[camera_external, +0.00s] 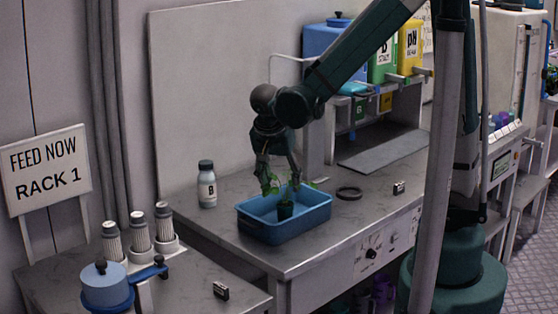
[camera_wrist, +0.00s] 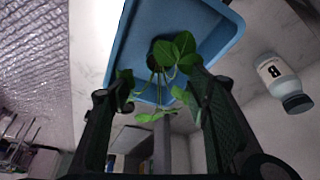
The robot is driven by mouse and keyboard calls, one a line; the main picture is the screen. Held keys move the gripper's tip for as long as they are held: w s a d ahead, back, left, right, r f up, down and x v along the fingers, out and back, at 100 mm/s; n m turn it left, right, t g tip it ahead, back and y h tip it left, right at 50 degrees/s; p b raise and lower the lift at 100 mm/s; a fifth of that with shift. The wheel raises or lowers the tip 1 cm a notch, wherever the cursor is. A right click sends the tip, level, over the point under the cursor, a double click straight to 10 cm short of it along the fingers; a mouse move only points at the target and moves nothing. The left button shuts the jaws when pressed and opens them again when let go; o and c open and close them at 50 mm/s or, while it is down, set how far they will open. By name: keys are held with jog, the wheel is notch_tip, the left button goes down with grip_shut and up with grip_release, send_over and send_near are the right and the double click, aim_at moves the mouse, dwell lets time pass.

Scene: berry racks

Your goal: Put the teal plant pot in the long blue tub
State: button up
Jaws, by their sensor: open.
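The small dark teal pot (camera_external: 285,210) stands inside the long blue tub (camera_external: 298,226) and looks upright, with green leaves spreading above it. The tub sits near the front edge of the grey counter. My gripper (camera_external: 281,186) points down just above the pot, with its fingers open among the leaves. In the wrist view, the leaves (camera_wrist: 174,50) lie between and beyond the open fingers of my gripper (camera_wrist: 160,92). The tub's blue inside (camera_wrist: 205,25) shows behind them. The pot is mostly hidden by leaves there, and I cannot tell whether a finger touches it.
A white bottle with a dark cap (camera_external: 207,186) stands left of the tub. A black ring (camera_external: 349,192) lies to its right, with a small black label block (camera_external: 398,188) further right. A dispenser with coloured bins (camera_external: 380,62) stands at the back. A lower bench holds white cylinders (camera_external: 140,232).

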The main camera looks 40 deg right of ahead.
jog(key=shift+s+a+r, duration=0.1)
jog(key=shift+a+r, duration=0.1)
jog(key=shift+r, duration=0.35)
jog(key=shift+r, duration=0.1)
dwell(0.3)
jog(key=s+d+r+n+t+y, duration=0.2)
jog(key=s+r+n, duration=0.4)
jog(key=s+r, duration=0.1)
jog(key=s+d+r+n+t+y, duration=0.2)
jog(key=s+r+n+t, duration=0.1)
jog(key=s+r+n, duration=0.3)
jog(key=shift+s+d+r+n, duration=0.35)
jog(key=shift+s+d+n, duration=0.05)
jog(key=shift+s, duration=0.3)
